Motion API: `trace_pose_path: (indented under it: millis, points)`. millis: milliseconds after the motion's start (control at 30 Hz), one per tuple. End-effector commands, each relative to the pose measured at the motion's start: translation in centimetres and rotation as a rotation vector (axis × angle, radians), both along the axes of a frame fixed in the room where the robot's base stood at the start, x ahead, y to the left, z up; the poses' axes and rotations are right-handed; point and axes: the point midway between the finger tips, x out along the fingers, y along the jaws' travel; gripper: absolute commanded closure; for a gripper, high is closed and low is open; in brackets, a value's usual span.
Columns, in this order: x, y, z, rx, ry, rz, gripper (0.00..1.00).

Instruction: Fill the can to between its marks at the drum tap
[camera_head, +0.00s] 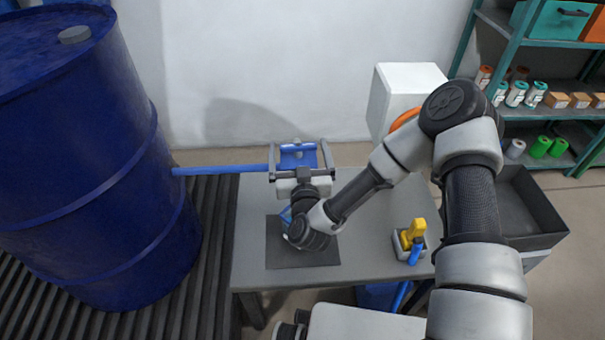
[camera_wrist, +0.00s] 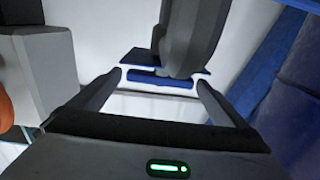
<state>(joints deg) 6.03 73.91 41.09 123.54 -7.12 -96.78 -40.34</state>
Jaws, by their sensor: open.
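The blue drum (camera_head: 85,150) stands at the left in the head view, and its side shows at the right of the wrist view (camera_wrist: 295,85). A blue pipe (camera_head: 222,170) runs from it to a blue fitting with a grey knob, the tap end (camera_head: 298,156). My gripper (camera_head: 299,150) is open around this fitting. In the wrist view a blue bar (camera_wrist: 160,84) and a dark grey part (camera_wrist: 190,40) show between and beyond its fingertips (camera_wrist: 160,80). A bit of blue (camera_head: 285,214) shows beside my wrist over the dark mat (camera_head: 290,258); I cannot tell whether it is the can. No fill marks are visible.
The mat lies on a grey table (camera_head: 252,215). A small grey holder with a yellow and blue item (camera_head: 413,236) sits at its right. A white box (camera_head: 392,95) with an orange ring stands behind. Rollers (camera_head: 205,270) lie left, shelves (camera_head: 545,90) and a black bin (camera_head: 520,205) right.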

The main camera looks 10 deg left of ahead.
Motion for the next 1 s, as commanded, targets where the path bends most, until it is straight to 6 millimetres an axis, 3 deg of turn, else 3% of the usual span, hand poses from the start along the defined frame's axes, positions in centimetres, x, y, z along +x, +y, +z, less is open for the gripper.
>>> trace_pose_path:
  millis: [200, 500, 567, 733, 1000]
  points:
    - [-4.6, -1.3, 0.1, -0.001, 0.005, 0.005, 0.03]
    - [-9.9, -2.9, 0.0, 0.000, 0.005, 0.004, 0.03]
    - [-10.3, -3.2, -1.2, -0.002, 0.016, -0.002, 0.03]
    - [-11.6, -3.3, -1.7, -0.004, 0.026, 0.002, 0.03]
    - [-13.3, -4.1, 0.0, 0.000, 0.015, 0.002, 0.03]
